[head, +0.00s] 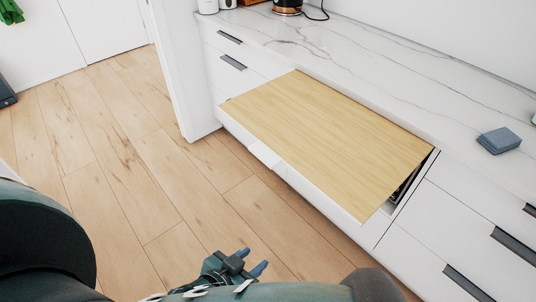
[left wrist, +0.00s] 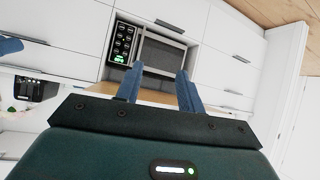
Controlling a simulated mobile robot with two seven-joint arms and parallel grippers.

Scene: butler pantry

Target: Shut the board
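The board (head: 325,130) is a pale wooden slab with a white front edge, pulled out from the white cabinet under the marble counter. A dark gap shows at its right side, by the cabinet. A strip of light wood, likely the board, shows behind the fingers in the left wrist view (left wrist: 152,97). My left gripper (head: 251,261) is low in front of the board, apart from it and empty. Its two blue fingers stand apart in the left wrist view (left wrist: 158,84). My right gripper cannot be made out; a blue piece at that view's left edge is unclear.
White drawers with dark handles (head: 515,249) flank the board. A grey-blue block (head: 499,140) lies on the marble counter (head: 400,85). The wooden floor (head: 140,170) on the left is clear. A built-in appliance (left wrist: 160,50) faces the left wrist camera.

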